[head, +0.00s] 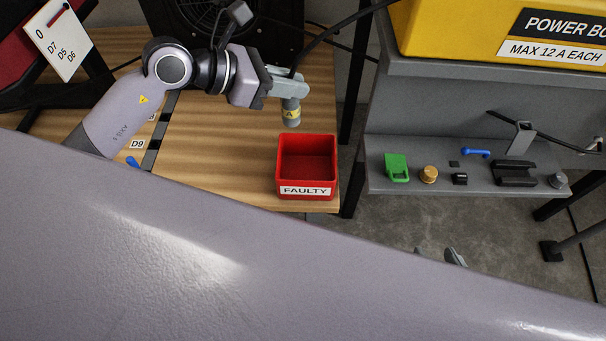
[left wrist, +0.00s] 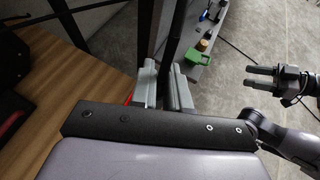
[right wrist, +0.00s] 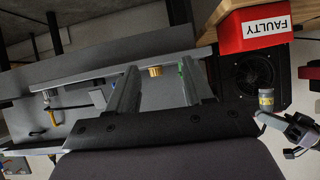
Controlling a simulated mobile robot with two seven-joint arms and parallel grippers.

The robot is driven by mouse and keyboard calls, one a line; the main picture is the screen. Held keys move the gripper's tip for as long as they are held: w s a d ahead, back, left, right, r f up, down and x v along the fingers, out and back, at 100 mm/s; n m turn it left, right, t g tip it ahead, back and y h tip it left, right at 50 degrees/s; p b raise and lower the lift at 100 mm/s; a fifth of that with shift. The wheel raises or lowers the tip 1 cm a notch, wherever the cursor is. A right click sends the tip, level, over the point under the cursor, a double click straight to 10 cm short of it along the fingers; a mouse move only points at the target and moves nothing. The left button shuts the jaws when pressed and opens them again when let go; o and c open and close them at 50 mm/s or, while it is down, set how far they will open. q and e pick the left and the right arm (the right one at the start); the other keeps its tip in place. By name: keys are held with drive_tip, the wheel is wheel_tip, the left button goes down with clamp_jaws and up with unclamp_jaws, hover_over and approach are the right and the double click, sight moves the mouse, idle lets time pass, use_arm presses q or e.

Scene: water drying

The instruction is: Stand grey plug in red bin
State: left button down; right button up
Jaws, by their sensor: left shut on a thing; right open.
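The grey plug (head: 291,110) has a yellow label band and hangs upright, nose down, from my left gripper (head: 287,85). The left gripper is shut on it. The red bin (head: 306,193), labelled FAULTY, stands below and slightly right of the plug; its inside looks empty. The plug is above the bin's back rim, apart from it. In the right wrist view the plug (right wrist: 265,99) and bin (right wrist: 252,28) also show. In the left wrist view only a red sliver of bin (left wrist: 128,99) shows. My right gripper (right wrist: 160,85) is open and empty.
A black cable (head: 330,37) runs from the plug up to the right. A grey shelf (head: 430,185) at the right holds a green part (head: 397,167), a brass knob (head: 428,174) and other small parts. My right arm covers the foreground. A black fan unit (head: 225,25) stands behind.

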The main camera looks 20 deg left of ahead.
use_arm(q)
wheel_tip(320, 180, down, 20)
drive_tip(key=b, duration=0.6)
drive_tip(key=shift+r, duration=0.2)
use_arm(e)
drive_tip(key=a, duration=0.1)
drive_tip(key=w+a+y, duration=0.1)
drive_tip(key=a, duration=0.1)
drive_tip(key=a+y, duration=0.1)
drive_tip(key=shift+w+a+f+t, duration=0.15)
drive_tip(key=shift+w+a+t, duration=0.15)
drive_tip(key=shift+w+a, duration=0.1)
use_arm(q)
drive_tip(key=shift+f, duration=0.1)
use_arm(e)
drive_tip(key=shift+f+y, duration=0.1)
drive_tip(key=shift+y, duration=0.2)
use_arm(q)
drive_tip(key=c, duration=1.4)
unclamp_jaws()
